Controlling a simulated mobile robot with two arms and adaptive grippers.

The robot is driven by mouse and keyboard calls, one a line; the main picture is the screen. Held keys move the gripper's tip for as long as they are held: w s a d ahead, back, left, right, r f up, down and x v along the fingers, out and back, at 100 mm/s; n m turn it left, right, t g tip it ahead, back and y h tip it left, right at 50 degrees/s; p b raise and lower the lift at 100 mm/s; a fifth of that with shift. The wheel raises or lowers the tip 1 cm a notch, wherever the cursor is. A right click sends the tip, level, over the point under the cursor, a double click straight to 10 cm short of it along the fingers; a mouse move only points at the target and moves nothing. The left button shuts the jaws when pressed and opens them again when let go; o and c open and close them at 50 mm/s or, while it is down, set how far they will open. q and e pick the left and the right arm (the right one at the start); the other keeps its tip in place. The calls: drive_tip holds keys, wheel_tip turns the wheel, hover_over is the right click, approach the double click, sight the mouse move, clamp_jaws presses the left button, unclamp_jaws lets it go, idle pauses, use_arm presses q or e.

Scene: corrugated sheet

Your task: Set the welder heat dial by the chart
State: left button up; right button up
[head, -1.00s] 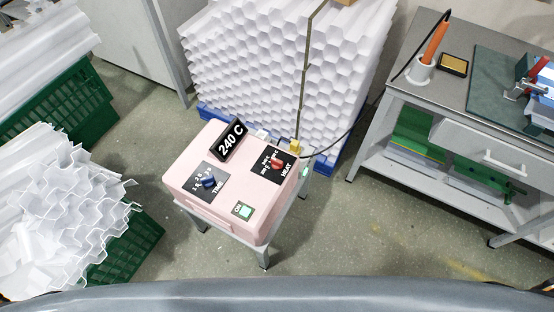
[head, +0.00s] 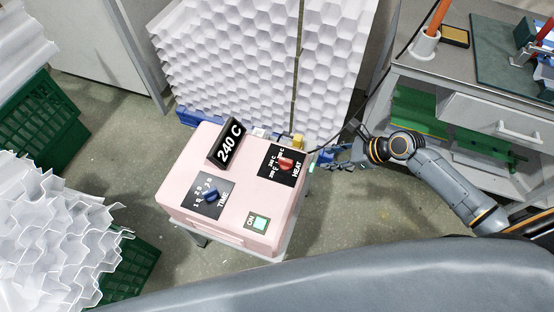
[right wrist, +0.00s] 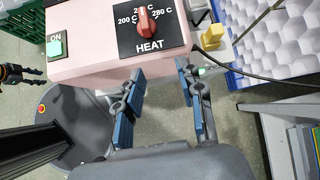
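The pink welder box (head: 180,185) stands on a small stand. Its red heat dial (head: 286,163) sits on a black plate (right wrist: 125,43) marked HEAT. In the right wrist view the red knob (right wrist: 147,22) points up at the middle label, which it partly covers, between 200 C and 280 C. A black sign (head: 227,144) on the box reads 240 C. My right gripper (head: 338,157) is open and empty, just right of the box. In the right wrist view its two blue fingers (right wrist: 160,80) are apart, below the dial, not touching it. A dark gripper, apparently my left (right wrist: 28,74), shows at the left edge, its opening unclear.
A blue time dial (head: 211,195) and green ON button (head: 260,222) share the box top. A yellow part (head: 297,141) and black cable are beside the heat dial. White honeycomb sheets (head: 245,60) stand behind; a workbench (head: 400,70) is right, green crates (head: 40,120) left.

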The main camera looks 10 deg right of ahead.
sight(292, 161)
drive_tip(key=shift+m+y, duration=0.4)
drive_tip(key=shift+m, duration=0.1)
drive_tip(key=w+a+f, duration=0.1)
drive_tip(key=a+f, duration=0.1)
drive_tip(key=a, duration=0.1)
drive_tip(key=w+a+f+b, duration=0.1)
drive_tip(key=w+a+f, duration=0.1)
drive_tip(key=a, duration=0.1)
drive_tip(key=w+a+f, duration=0.2)
drive_tip(key=a, duration=0.1)
drive_tip(key=shift+a+f, duration=0.15)
drive_tip(key=shift+w+a+f+b, duration=0.2)
drive_tip(key=shift+a+f+b, duration=0.1)
drive_tip(key=shift+a+f, duration=0.15)
drive_tip(key=shift+c, duration=0.4)
clamp_jaws()
